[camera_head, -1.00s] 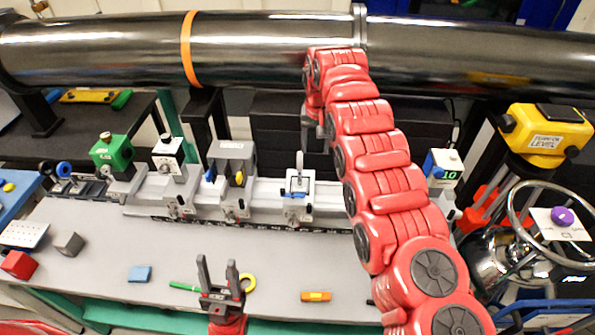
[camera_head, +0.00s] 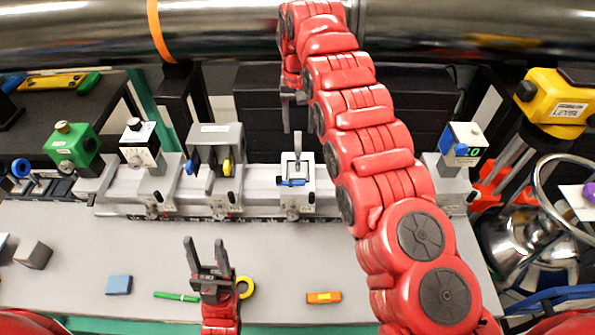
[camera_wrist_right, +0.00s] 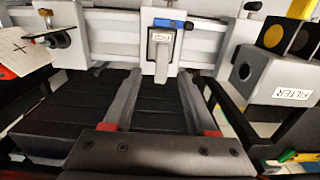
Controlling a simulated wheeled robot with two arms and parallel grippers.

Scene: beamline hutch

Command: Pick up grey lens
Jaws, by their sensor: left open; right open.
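The grey lens appears to be the small grey labelled piece (camera_head: 297,169) upright in a white mount with a blue lever on the rail. It also shows in the right wrist view (camera_wrist_right: 162,42), roughly centred just beyond my fingertips. My right gripper (camera_head: 290,112) is above and behind it in the head view. In the right wrist view, my right gripper (camera_wrist_right: 160,76) is open, its fingers apart and nothing between them. My left gripper (camera_head: 204,245) is open and empty over the front of the bench, away from the lens.
A grey filter box (camera_head: 216,142) stands left of the lens mount, with a white box (camera_head: 140,145) and green box (camera_head: 72,145) further left. A display box (camera_head: 462,142) stands right. A large pipe (camera_head: 230,32) runs behind. Small items lie on the bench (camera_head: 120,240).

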